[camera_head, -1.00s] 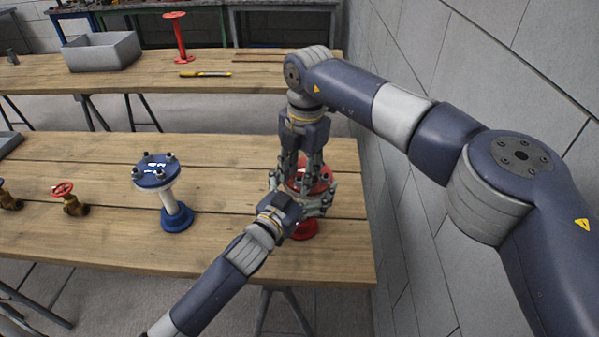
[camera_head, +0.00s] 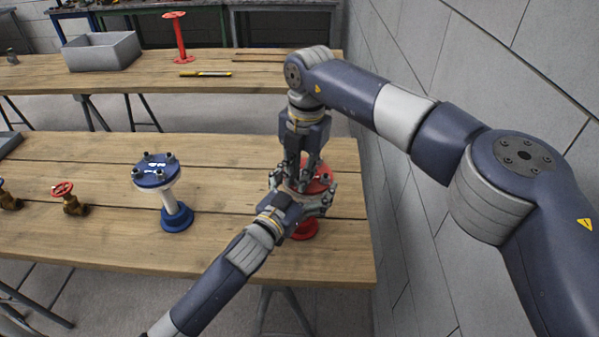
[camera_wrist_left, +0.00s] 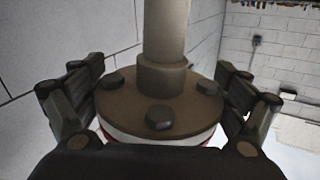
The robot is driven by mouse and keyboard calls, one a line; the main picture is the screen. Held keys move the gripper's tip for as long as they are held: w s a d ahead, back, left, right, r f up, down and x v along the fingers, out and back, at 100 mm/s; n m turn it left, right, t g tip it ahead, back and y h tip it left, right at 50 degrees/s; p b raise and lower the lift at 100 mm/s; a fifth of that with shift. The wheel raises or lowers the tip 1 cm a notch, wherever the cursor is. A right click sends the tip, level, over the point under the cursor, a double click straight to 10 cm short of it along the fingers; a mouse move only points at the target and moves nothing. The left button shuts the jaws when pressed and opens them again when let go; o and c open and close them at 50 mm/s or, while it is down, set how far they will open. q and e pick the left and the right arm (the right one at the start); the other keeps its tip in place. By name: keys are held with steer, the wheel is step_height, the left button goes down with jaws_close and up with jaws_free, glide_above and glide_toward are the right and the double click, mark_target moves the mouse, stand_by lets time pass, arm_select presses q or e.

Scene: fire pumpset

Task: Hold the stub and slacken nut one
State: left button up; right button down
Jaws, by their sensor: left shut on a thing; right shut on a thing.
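The red stub (camera_head: 306,230) stands upright on the near table, with a red flange (camera_head: 321,176) at its top. My left gripper (camera_head: 304,194) reaches in from the front and is shut around the flange. In the left wrist view its fingers (camera_wrist_left: 160,105) sit on both sides of a round flange (camera_wrist_left: 125,105) with several bolt heads and a pale pipe (camera_wrist_left: 165,30). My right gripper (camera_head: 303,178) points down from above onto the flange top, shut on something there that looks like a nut. The fingers hide the nut itself.
A blue-flanged stub (camera_head: 157,175) stands to the left on the near table (camera_head: 105,150), with a red-handled brass valve (camera_head: 68,200) beyond it. The far table holds a grey bin (camera_head: 103,52), a red stand (camera_head: 178,38) and a yellow marker-like item (camera_head: 205,74). A wall is close on the right.

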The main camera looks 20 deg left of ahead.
steer(key=n, duration=1)
steer(key=shift+n, duration=2.3)
steer(key=c, duration=1.5)
jaws_free()
steer(key=shift+d, duration=0.1)
steer(key=shift+c, duration=0.2)
